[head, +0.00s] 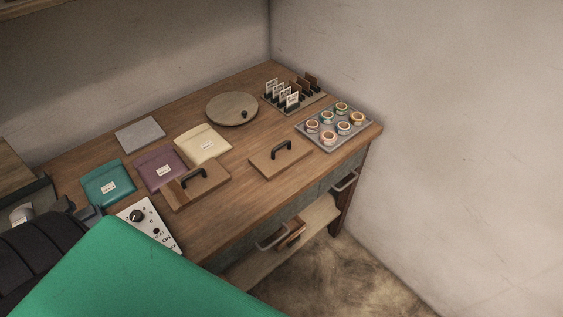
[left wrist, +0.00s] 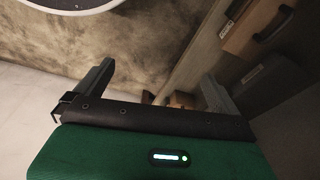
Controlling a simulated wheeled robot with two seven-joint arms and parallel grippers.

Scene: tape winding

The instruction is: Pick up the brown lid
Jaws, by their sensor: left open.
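One lid (head: 211,191) is at the front, left of centre, close to the pouches. The other lid (head: 267,163) is right of it, near the front edge. A round wooden disc (head: 230,104) with a small dark knob lies farther back. I cannot tell which of these the task means. My left gripper (left wrist: 156,85) is open in the left wrist view, with nothing between its fingers. It is apart from the lids. My right gripper is not in view.
Teal (head: 105,187), purple (head: 158,165) and cream pouches (head: 202,143) lie on the left half of the table. A tray (head: 330,144) of small round jars and a card rack (head: 318,98) are at the right. A white control panel (head: 145,217) is at the front left.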

